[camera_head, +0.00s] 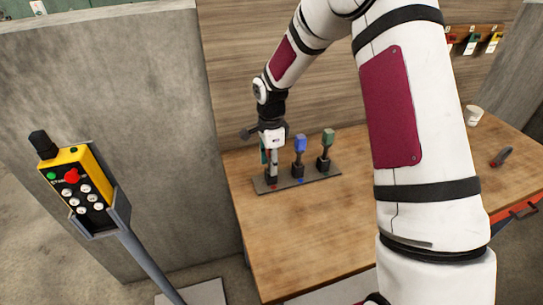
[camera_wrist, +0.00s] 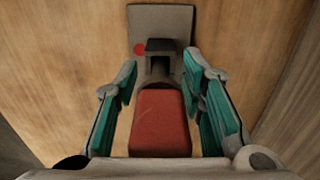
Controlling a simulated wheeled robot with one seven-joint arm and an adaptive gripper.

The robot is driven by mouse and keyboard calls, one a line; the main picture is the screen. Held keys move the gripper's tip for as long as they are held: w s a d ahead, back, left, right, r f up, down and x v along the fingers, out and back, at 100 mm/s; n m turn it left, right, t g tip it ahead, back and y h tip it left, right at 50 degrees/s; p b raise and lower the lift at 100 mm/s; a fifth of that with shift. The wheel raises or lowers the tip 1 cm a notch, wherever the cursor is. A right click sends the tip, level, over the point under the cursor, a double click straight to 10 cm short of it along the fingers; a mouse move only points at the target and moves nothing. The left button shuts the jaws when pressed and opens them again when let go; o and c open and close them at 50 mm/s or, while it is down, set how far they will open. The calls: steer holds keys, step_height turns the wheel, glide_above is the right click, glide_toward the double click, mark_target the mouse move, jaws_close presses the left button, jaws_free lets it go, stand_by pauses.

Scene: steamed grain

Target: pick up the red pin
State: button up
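The red pin (camera_wrist: 160,125) shows in the wrist view as a red block on a dark stem, between the two teal-padded fingers of my gripper (camera_wrist: 161,75). The fingers are spread, with a narrow gap visible on each side of the red block. In the head view my gripper (camera_head: 269,156) points down over the left end of a dark grey base plate (camera_head: 285,183). There the gripper hides the red pin's head. A red dot (camera_wrist: 140,49) marks the plate beside the pin's dark socket (camera_wrist: 160,47).
A blue pin (camera_head: 300,143) and a green pin (camera_head: 328,136) stand upright on the same plate, to the right. The wooden table (camera_head: 300,220) is clear in front. A concrete wall (camera_head: 110,90) rises at left. A white cup (camera_head: 474,115) stands at far right.

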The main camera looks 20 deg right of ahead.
steer(key=shift+f, duration=0.2)
jaws_close()
step_height(320, 180, up, 10)
steer(key=shift+r+b, duration=0.25)
steer(key=shift+b, duration=0.4)
steer(key=shift+r+p, duration=0.65)
steer(key=shift+r, duration=2.45)
